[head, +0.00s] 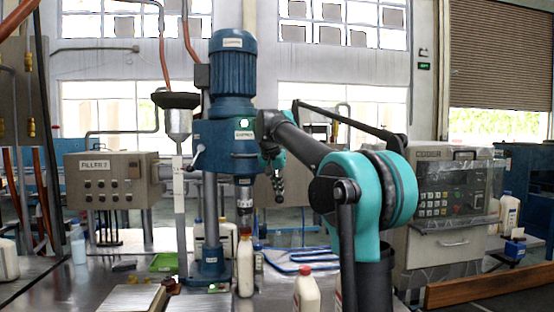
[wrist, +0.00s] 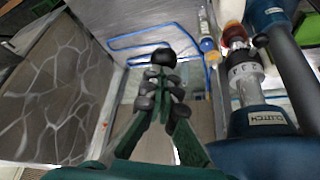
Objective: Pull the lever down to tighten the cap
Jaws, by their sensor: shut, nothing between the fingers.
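The blue capping machine (head: 225,150) stands upright on the metal bench, its motor on top. A lever (head: 197,155) with a pale grip sticks out at its left side. Its chuck (head: 244,200) points down just above a white bottle (head: 245,268). The chuck also shows at the right in the wrist view (wrist: 242,70), with an orange-brown cap (wrist: 234,35) beyond it. My gripper (head: 279,192) hangs at the right of the machine head, fingers down. In the wrist view its dark fingertips (wrist: 157,80) are together and empty.
A white bottle with a red cap (head: 307,291) stands at the front. Blue tubing (head: 300,262) lies on the bench behind. A green tray (head: 164,262) is left of the column. A control box (head: 112,180) is at the left, a grey cabinet (head: 445,215) at the right.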

